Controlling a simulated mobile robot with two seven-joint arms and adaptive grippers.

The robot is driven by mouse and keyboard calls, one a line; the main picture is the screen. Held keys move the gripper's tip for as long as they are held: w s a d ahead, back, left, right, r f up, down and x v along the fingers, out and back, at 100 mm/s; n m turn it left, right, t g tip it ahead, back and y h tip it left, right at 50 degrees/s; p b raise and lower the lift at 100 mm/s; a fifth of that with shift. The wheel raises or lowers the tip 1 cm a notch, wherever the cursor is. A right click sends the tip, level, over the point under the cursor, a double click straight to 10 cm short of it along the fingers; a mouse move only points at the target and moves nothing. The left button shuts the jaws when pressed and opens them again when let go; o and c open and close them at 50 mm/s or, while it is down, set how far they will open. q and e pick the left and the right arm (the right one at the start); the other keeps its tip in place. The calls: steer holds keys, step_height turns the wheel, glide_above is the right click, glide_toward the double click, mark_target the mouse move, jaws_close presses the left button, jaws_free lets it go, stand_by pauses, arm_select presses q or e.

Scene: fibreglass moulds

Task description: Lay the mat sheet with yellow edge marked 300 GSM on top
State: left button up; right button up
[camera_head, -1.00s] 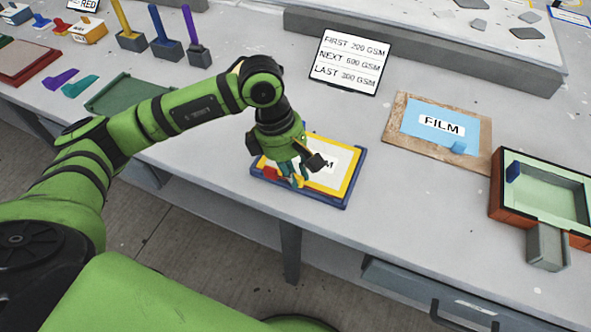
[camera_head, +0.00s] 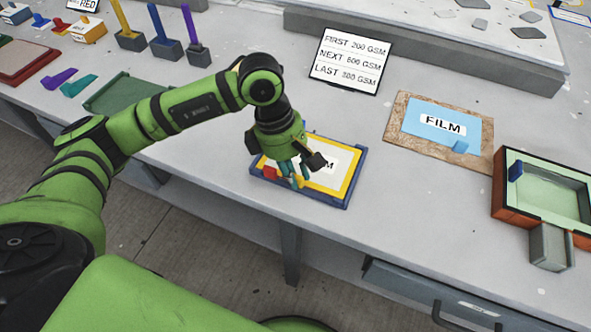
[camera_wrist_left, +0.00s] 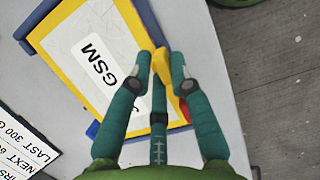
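The mat sheet with a yellow edge (camera_head: 345,181) lies flat inside a blue-rimmed frame (camera_head: 338,202) on the bench. Its white label reads GSM in the left wrist view (camera_wrist_left: 100,62); the number is hidden or cut off. A yellow tab (camera_wrist_left: 161,62) stands up at the sheet's edge. My left gripper (camera_head: 296,178) is low over the sheet's near-left side, its fingers spread apart around the tab, also in the left wrist view (camera_wrist_left: 163,66). A red piece (camera_wrist_left: 185,110) shows beside one finger. My right gripper is not in view.
A sign (camera_head: 350,62) lists 200, 600 and 300 GSM in order. A blue FILM sheet (camera_head: 422,112) lies on a brown board (camera_head: 401,141) to the right. A green-lined mould box (camera_head: 507,198) stands far right. Bench between frame and board is clear.

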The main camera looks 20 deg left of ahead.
arm_select(q)
steer(key=shift+o, duration=1.2)
steer(key=shift+r, duration=0.1)
steer(key=v, duration=1.1)
steer(key=shift+a+r, duration=0.2)
steer(key=shift+r, duration=0.2)
